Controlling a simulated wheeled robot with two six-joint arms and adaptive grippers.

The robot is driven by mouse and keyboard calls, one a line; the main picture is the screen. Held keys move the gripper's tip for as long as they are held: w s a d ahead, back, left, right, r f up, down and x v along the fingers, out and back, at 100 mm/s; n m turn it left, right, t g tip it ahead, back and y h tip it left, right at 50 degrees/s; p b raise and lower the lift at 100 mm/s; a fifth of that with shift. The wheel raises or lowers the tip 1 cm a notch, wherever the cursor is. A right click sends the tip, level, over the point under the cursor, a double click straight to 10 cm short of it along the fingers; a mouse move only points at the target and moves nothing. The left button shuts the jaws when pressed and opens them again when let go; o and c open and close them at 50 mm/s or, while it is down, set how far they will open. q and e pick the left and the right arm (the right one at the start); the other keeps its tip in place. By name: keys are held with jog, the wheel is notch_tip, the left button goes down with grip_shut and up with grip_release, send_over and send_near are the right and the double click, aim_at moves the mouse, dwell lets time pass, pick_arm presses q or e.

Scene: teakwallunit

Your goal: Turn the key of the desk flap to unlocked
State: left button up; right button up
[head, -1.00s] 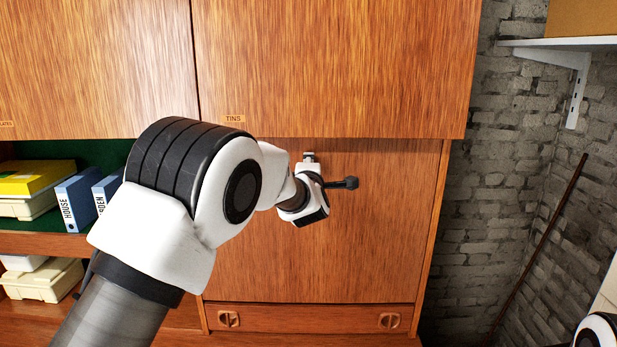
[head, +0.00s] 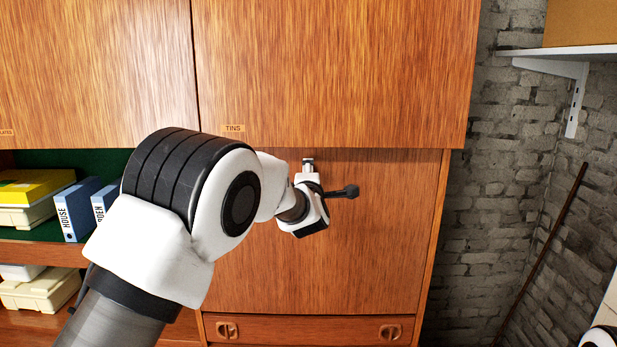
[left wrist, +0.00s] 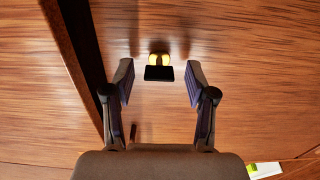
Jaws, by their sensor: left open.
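The key (left wrist: 159,73) shows in the left wrist view as a small black bow in front of a yellow, brass-like plate (left wrist: 159,57) on the wooden desk flap (head: 380,250). My left gripper (left wrist: 158,68) is open. Its two fingers stand on either side of the key in that picture, with a gap on each side and no visible contact. I cannot tell how deep the fingertips reach around the bow. My right gripper is not in view.
An upper cabinet (head: 330,70) labelled TINS overhangs the flap closely. A drawer (head: 310,329) lies below. Blue binders (head: 78,210) and a yellow box (head: 35,187) stand on the left shelf. A brick wall (head: 510,200) and a leaning rod (head: 545,250) are at right.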

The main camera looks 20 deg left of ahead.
pick_arm(q)
jog(key=v, duration=0.7)
jog(key=s+a+f+g+p, duration=0.1)
jog(key=a+f+g, duration=0.1)
jog(key=f, duration=0.9)
jog(key=s+a+f+g+p, duration=0.1)
jog(key=s+a+f+g, duration=0.1)
jog(key=f, duration=0.9)
jog(key=s+a+f+m+g+h, duration=0.1)
jog(key=s+f+m+g, duration=0.15)
jog(key=s+f, duration=0.55)
jog(key=s+a+f+m+g, duration=0.1)
jog(key=s+a+f+g, duration=0.3)
jog(key=f, duration=0.6)
jog(key=s+d+f+m+g+h+p, duration=0.1)
jog(key=s+f+m+g, duration=0.3)
jog(key=s, duration=0.7)
jog(key=s+d+f+m+h, duration=0.1)
jog(key=s+f+m, duration=0.2)
jog(key=s+f, duration=0.5)
jog(key=s+d+r+m+g+h, duration=0.1)
jog(key=s+m, duration=0.4)
jog(key=s, duration=0.2)
jog(key=s+d+r+m+g+h, duration=0.1)
jog(key=s+d+r+m+g, duration=0.1)
jog(key=s+m, duration=0.3)
jog(key=s, duration=0.2)
jog(key=shift+s+d, duration=0.2)
jog(key=shift+s, duration=0.15)
